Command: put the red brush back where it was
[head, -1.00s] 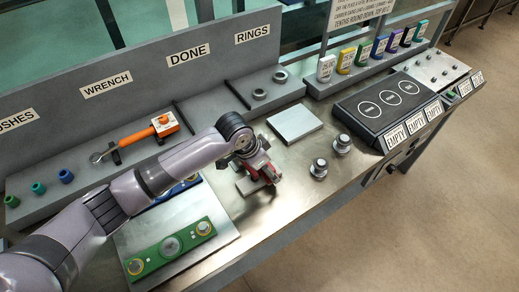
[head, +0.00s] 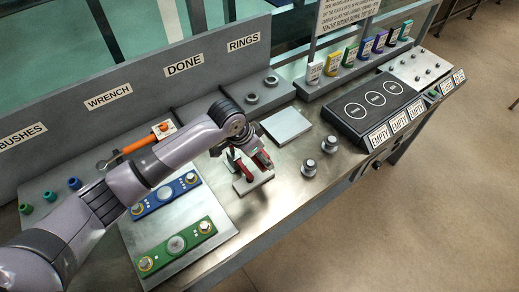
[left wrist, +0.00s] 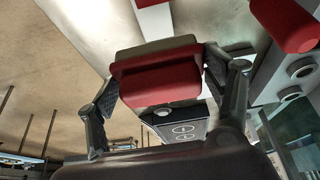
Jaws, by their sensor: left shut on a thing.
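My left gripper (head: 240,157) is over a small pale stand (head: 254,184) near the middle of the bench. In the left wrist view, its fingers (left wrist: 165,90) are shut on the red brush (left wrist: 160,83), a red block with a grey layer. In the head view, red parts (head: 243,171) show under the gripper at the stand; the arm hides part of them. I cannot tell whether the held brush touches the stand. A second red, rounded piece (left wrist: 284,24) shows at the upper right of the left wrist view. My right gripper is not in view.
Blue (head: 165,195) and green (head: 177,243) boards lie on a plate at the left. A flat grey pad (head: 286,126) and two metal knobs (head: 309,167) lie to the right.

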